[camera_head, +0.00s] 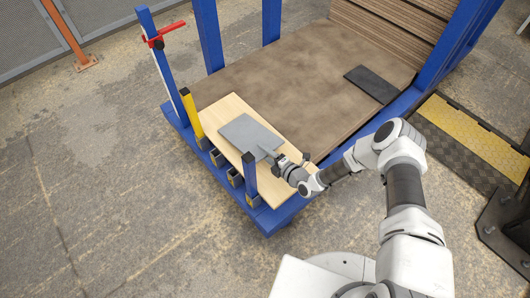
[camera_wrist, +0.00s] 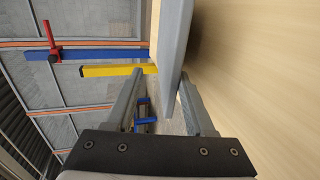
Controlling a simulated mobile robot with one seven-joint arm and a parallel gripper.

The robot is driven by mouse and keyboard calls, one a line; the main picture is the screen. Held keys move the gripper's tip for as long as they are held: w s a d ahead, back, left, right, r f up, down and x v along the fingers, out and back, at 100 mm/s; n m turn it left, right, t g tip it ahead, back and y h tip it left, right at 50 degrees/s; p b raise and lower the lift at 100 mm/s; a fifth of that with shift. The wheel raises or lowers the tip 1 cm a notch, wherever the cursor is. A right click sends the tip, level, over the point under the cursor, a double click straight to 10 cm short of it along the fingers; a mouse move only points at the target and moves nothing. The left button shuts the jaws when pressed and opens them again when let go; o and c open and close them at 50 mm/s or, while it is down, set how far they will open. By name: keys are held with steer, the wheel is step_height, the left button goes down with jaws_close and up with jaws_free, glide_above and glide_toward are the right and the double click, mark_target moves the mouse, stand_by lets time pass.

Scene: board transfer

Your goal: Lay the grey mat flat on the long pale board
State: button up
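The grey mat (camera_head: 248,136) is on the long pale board (camera_head: 228,109) and looks flat in the head view, set slightly askew to it. Bare wood shows around the mat. My gripper (camera_head: 274,158) is at the mat's near right edge. In the wrist view the mat (camera_wrist: 174,60) reaches between the two fingers of my gripper (camera_wrist: 161,78). A clear gap shows between the left finger and the mat; the right finger is close to it, and contact there is unclear. The pale board (camera_wrist: 255,70) fills the right of the wrist view.
Blue posts and a yellow post (camera_head: 191,113) stand along the board's left side. A red clamp-like piece (camera_head: 163,37) sits on a tall blue post. A dark slab (camera_head: 371,84) lies on the brown deck (camera_head: 300,75). A yellow step (camera_head: 470,135) is at the right.

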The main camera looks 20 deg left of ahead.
steer(key=shift+r+g+h+p, duration=0.3)
steer(key=shift+r+h+p, duration=0.15)
steer(key=shift+p, duration=0.6)
steer(key=g+h+p, duration=0.1)
steer(key=p, duration=0.1)
steer(key=h+p, duration=0.2)
steer(key=shift+d+r+g+h+p, duration=0.1)
steer(key=shift+r+g+h+p, duration=0.15)
steer(key=shift+g+p, duration=0.15)
steer(key=shift+s+d+g+h, duration=0.1)
steer(key=shift+g+h, duration=0.4)
steer(key=shift+h, duration=0.7)
steer(key=shift+s+d+f+g+h, duration=0.1)
steer(key=shift+d+f+g+h, duration=0.15)
steer(key=shift+h, duration=0.35)
steer(key=shift+r, duration=0.15)
steer(key=shift+s+d+r+p, duration=0.25)
steer(key=shift+d+r+p, duration=0.1)
steer(key=shift+d, duration=0.1)
steer(key=shift+s+d+r+p, duration=0.2)
steer(key=shift+d+p, duration=0.15)
steer(key=shift+d, duration=0.05)
steer(key=shift+s+d+r, duration=0.1)
steer(key=shift+s+d, duration=0.15)
steer(key=shift+d, duration=0.15)
steer(key=o, duration=0.6)
steer(key=shift+c, duration=0.2)
